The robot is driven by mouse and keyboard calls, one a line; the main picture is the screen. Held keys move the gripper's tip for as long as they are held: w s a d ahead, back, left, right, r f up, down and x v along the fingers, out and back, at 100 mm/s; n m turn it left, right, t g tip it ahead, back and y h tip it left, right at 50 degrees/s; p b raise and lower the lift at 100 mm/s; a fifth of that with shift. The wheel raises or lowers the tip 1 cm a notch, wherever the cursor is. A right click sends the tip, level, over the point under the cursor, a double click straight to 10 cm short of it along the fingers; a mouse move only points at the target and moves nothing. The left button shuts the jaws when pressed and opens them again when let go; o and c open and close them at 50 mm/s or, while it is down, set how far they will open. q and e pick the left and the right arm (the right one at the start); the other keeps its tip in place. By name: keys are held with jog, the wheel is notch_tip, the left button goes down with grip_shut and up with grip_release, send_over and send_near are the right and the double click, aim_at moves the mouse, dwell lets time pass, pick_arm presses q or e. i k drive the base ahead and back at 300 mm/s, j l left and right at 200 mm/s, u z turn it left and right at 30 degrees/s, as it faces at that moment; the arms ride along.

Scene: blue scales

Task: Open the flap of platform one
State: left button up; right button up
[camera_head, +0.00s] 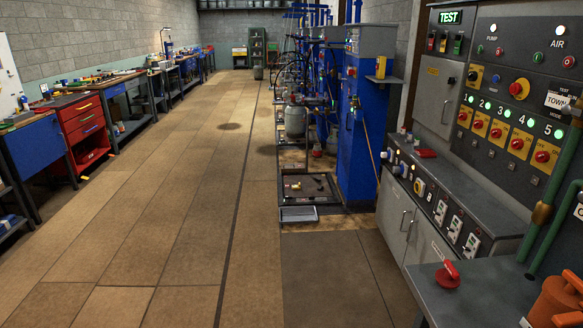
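The nearest scale platform (291,203) is a low dark frame on the floor, left of the blue cabinet (358,140). A small light-grey plate (298,214) lies at its front edge and looks like a flap. It appears low and nearly flat, but I cannot tell whether it is open or shut. Small items lie on the platform. No number marking it as platform one can be read. Neither of my grippers is in view.
More platforms with grey gas cylinders (295,120) stand behind. A control panel (520,90) and grey cabinets (408,220) fill the right side. A red valve handle (448,274) sits on a grey bench. Workbenches line the left wall. The tiled floor (180,220) between is clear.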

aim_at(285, 168)
jog(key=i+j+u, duration=0.1)
jog(key=i, duration=0.5)
jog(key=i+j+u, duration=0.15)
jog(key=i, duration=0.45)
jog(key=i+j+z, duration=0.1)
jog(key=i+z, duration=0.15)
jog(key=i, duration=1.7)
jog(key=i+j+u, duration=0.15)
jog(key=i+u, duration=0.15)
jog(key=i, duration=0.35)
jog(key=i+u, duration=0.3)
jog(key=i, duration=0.4)
jog(key=i+l+u, duration=0.3)
jog(key=i, duration=0.35)
jog(key=i+z, duration=0.3)
jog(key=i, duration=0.2)
jog(key=i+z, duration=0.3)
jog(key=i, duration=0.2)
jog(key=i+j+z, duration=0.3)
jog(key=i, duration=0.2)
jog(key=i+j+z, duration=0.3)
jog(key=i, duration=0.2)
jog(key=l, duration=0.1)
